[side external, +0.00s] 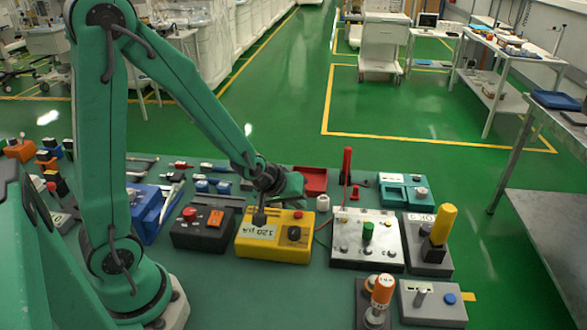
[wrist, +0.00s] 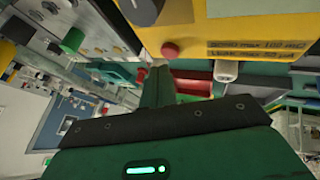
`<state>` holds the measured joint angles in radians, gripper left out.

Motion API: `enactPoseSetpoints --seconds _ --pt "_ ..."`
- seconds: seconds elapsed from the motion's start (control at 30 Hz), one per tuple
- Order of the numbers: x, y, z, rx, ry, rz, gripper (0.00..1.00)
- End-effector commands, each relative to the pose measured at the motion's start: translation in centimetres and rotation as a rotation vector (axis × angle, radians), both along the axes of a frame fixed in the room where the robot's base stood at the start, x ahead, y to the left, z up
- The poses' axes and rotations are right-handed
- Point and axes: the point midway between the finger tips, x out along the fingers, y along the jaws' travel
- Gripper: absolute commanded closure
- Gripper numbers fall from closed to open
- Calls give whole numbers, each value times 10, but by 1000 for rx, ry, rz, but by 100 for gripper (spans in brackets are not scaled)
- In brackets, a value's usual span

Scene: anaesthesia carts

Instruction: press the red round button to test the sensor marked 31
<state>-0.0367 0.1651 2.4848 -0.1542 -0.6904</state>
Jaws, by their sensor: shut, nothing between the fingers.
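My gripper (side external: 259,217) is shut and empty, pointing down over the label side of a yellow box (side external: 244,246). I cannot tell whether it touches the box. In the wrist view the shut fingers (wrist: 156,78) point at the yellow box (wrist: 250,30). A red round button (wrist: 170,50) sits on that box's edge, a little beyond the fingertips. Another red round button (side external: 190,214) is on the dark box to the left. The yellow box shows a label reading about 120 µA and a black knob (side external: 294,232). I cannot read a 31 anywhere with certainty.
A white panel (side external: 350,255) with a green knob and a tall red post (side external: 347,165) stands right of the yellow box. A grey box with a yellow handle (side external: 443,224) is further right. Blue boxes crowd the left. The front middle of the table is clear.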

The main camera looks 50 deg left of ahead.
Motion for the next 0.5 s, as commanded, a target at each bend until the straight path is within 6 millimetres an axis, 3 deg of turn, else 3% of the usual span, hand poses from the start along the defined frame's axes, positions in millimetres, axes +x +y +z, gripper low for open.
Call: enactPoseSetpoints --seconds 0.5 --pt "0 0 29 0 -3 0 100"
